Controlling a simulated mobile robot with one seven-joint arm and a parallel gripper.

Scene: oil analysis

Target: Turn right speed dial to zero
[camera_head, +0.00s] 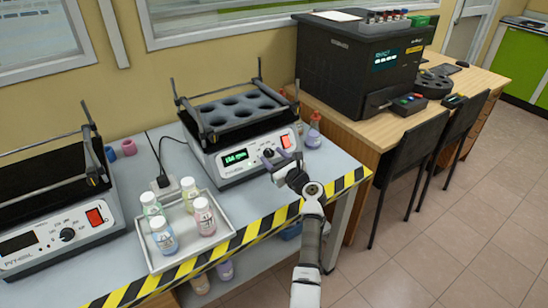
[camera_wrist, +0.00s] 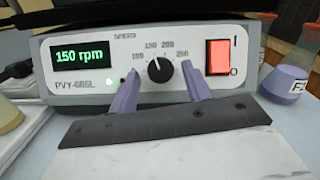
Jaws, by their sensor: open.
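The right shaker (camera_head: 240,125) stands on the bench with its display lit; in the wrist view the green display (camera_wrist: 80,55) reads 150 rpm. Its black speed dial (camera_wrist: 160,70) has a white pointer mark directed upward, between the scale numbers. My gripper (camera_wrist: 157,88) is open, with one purple finger on each side of the dial and slightly below it. I cannot tell whether the fingers touch the front panel. In the head view my gripper (camera_head: 279,161) is in front of the shaker's panel and partly hides the dial.
A red power switch (camera_wrist: 218,57) is just right of the dial, close to the right finger. A tray (camera_head: 178,262) with several capped bottles stands left of my arm. A second shaker (camera_head: 50,225) is at far left. A flask (camera_head: 313,135) stands right of the shaker.

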